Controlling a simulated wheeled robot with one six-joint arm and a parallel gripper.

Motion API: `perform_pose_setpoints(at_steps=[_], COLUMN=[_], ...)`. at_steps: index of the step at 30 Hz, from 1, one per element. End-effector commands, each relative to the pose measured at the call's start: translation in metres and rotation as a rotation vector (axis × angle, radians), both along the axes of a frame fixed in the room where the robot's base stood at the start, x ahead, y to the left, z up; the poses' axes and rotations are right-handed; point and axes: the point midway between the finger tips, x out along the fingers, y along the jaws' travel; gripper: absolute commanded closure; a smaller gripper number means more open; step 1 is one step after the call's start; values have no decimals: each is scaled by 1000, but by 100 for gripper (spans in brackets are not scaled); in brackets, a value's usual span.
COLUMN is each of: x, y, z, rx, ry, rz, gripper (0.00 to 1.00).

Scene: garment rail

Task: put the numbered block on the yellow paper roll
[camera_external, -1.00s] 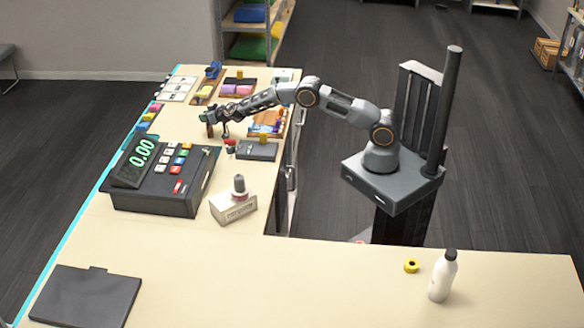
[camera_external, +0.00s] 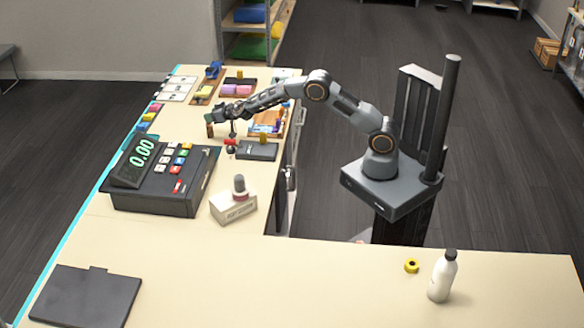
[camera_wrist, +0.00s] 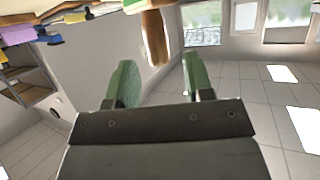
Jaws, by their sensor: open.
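My gripper (camera_external: 215,117) is over the far part of the left counter, beyond the cash register. In the wrist view its two green fingertips (camera_wrist: 158,82) stand apart with nothing clamped between them. A brown wooden-looking upright piece (camera_wrist: 155,36) shows just beyond the fingertips; it also shows below the gripper in the external view (camera_external: 210,130). I cannot tell whether it is the numbered block, as no number is legible.
The cash register (camera_external: 160,175) stands near the arm. The white bottle (camera_external: 442,277) stands upright. The middle of the front counter is clear.

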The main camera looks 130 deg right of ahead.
Motion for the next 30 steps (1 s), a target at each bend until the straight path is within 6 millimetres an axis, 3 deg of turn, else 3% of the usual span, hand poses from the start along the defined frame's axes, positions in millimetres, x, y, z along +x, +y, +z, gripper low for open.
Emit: perform_pose_setpoints(at_steps=[12, 26, 29, 30], x=[-21, -24, -14, -10], y=[50, 71, 98, 115], z=[21, 35, 53, 64], rx=[-1, -6, -18, -24], ry=[-1, 4, 21, 35], rz=[0, 2, 15, 22], gripper=[52, 52, 52, 52])
